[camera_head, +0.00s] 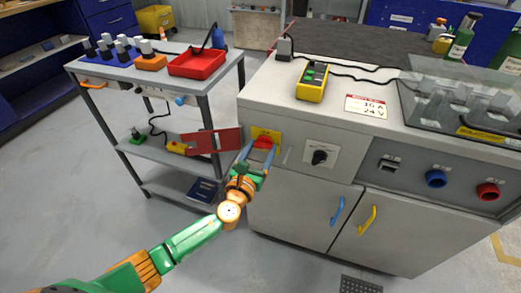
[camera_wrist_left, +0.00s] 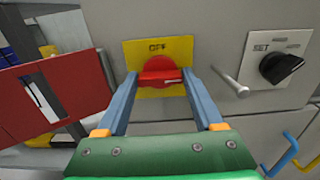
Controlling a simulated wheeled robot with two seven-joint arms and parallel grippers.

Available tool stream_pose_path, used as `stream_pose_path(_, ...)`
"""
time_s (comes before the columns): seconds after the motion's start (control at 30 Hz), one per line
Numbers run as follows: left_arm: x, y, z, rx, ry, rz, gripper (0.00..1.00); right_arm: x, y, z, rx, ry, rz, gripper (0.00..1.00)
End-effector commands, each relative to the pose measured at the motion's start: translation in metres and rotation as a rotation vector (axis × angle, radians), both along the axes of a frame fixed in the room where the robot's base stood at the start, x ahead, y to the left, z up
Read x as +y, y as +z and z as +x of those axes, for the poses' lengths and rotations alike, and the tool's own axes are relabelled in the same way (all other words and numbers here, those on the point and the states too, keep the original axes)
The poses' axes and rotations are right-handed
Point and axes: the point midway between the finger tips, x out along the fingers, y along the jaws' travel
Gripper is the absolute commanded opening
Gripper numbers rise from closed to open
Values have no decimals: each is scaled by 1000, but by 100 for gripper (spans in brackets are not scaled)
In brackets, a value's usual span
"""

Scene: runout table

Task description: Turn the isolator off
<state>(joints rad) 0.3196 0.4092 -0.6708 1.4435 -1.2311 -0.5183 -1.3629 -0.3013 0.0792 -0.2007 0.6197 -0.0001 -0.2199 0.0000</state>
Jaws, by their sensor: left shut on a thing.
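The isolator is a red rotary knob (camera_head: 263,142) on a yellow plate (camera_wrist_left: 186,47) on the front of the grey cabinet. In the left wrist view the red knob (camera_wrist_left: 160,66) has its grip bar lying about level, with a pale mark toward its right end. The word OFF reads on the plate above it. My left gripper (camera_head: 259,151) reaches the knob from the front; its two blue fingers (camera_wrist_left: 160,80) are shut on it, one at each side. The fingertips partly hide the knob's sides. My right gripper is not in view.
A red flap (camera_head: 212,140) stands out left of the knob, close to my left finger. A metal peg (camera_wrist_left: 231,80) and a black SET selector (camera_head: 319,156) are to the right. Below are cabinet doors with blue (camera_head: 337,211) and yellow (camera_head: 367,220) handles. A trolley (camera_head: 150,75) stands left.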

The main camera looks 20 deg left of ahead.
Motion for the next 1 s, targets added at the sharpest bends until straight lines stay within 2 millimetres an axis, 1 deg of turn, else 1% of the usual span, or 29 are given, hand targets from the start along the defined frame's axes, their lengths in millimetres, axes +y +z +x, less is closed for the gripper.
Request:
stream_pose_path(0.17,0,-1,0,3,2,-50,13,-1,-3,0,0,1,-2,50)
stream_pose_path(0.37,0,-2,0,7,1,-183,13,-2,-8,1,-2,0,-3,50)
stream_pose_path(1.0,1,-3,0,28,1,-787,13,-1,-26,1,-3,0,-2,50)
